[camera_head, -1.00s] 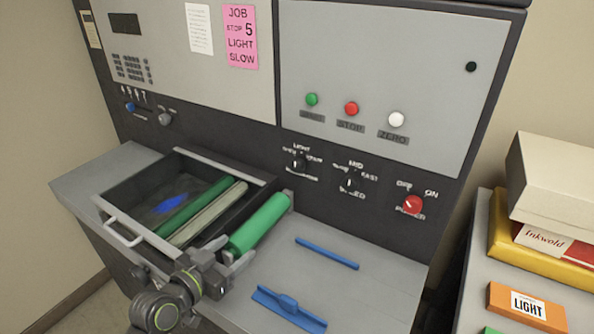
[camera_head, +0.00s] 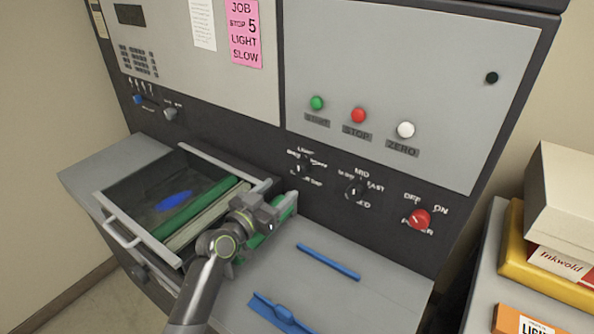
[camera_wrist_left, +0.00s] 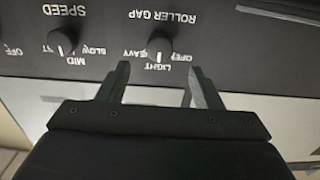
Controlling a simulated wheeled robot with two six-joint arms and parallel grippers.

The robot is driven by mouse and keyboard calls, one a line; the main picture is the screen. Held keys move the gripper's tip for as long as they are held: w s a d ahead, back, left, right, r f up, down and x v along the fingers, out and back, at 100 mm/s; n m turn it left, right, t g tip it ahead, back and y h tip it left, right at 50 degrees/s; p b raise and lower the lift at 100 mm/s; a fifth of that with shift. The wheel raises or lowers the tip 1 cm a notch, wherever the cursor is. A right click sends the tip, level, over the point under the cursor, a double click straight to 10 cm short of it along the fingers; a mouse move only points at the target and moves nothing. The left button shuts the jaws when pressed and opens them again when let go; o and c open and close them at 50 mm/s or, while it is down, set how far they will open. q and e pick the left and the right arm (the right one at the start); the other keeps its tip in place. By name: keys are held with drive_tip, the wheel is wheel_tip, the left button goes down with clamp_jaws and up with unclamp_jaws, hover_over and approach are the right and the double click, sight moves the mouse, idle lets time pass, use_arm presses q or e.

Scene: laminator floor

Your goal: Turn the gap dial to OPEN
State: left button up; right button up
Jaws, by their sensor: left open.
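The gap dial (camera_head: 299,168) is a small black knob on the dark lower panel in the head view. In the left wrist view, which is upside down, the gap dial (camera_wrist_left: 160,45) sits under the ROLLER GAP label, with LIGHT, OPEN and part of HEAVY around it. Its white mark appears to point roughly toward LIGHT. My left gripper (camera_head: 270,222) is open and empty, below and in front of the dial in the head view. In the wrist view the fingertips of my left gripper (camera_wrist_left: 160,68) stand either side of the dial's line, apart from it. My right gripper is not in view.
The speed dial (camera_head: 354,190) and red power knob (camera_head: 418,218) lie to the right on the same panel. An open tray (camera_head: 125,236) with rollers is below left. Two blue tools, one a bar (camera_head: 328,262), lie on the bench. Boxes (camera_head: 572,215) stand far right.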

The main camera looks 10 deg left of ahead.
sight(299, 173)
use_arm(q)
drive_tip(key=p+x, duration=0.1)
drive_tip(key=x, duration=0.7)
drive_tip(key=shift+w+d, duration=0.15)
drive_tip(key=shift+w, duration=0.15)
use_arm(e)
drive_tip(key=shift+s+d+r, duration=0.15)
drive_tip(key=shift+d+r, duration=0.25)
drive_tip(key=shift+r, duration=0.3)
use_arm(q)
drive_tip(key=c, duration=1)
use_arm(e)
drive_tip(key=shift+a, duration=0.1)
use_arm(q)
drive_tip(key=n, duration=0.2)
drive_tip(key=shift+n, duration=0.4)
drive_tip(key=n, duration=0.2)
drive_tip(key=shift+n, duration=0.4)
drive_tip(key=n, duration=0.3)
drive_tip(key=shift+n+p, duration=0.35)
drive_tip(key=shift+n, duration=1.25)
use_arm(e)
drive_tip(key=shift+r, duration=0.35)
